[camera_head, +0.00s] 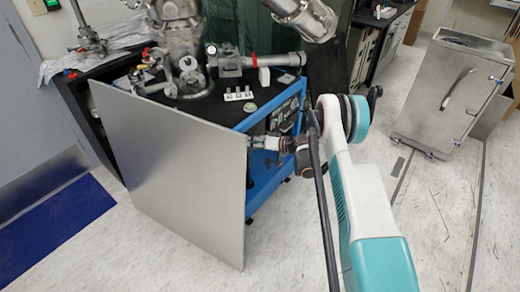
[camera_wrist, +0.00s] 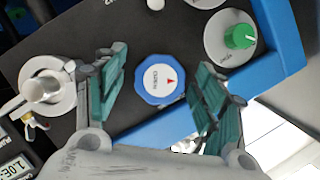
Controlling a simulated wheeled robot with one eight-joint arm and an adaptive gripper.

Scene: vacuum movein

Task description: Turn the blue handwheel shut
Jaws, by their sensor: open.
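The blue handwheel (camera_wrist: 160,79) shows in the wrist view as a scalloped blue knob with a white centre, small lettering and a red pointer mark. It is mounted on a dark panel with a blue frame. My gripper (camera_wrist: 158,88) is open, with one teal-padded finger to the left of the handwheel and one to its right. Both fingers look apart from it, and I cannot tell how far they are from the panel. In the head view my gripper (camera_head: 262,142) is at the front of the blue-framed bench (camera_head: 262,185); the handwheel is not distinguishable there.
A green knob (camera_wrist: 240,37) on a white disc is right of the handwheel, and a white metal fitting (camera_wrist: 42,88) is left. A large grey metal sheet (camera_head: 175,165) stands close left of my gripper. A steel cabinet (camera_head: 455,90) stands right. Floor is open between.

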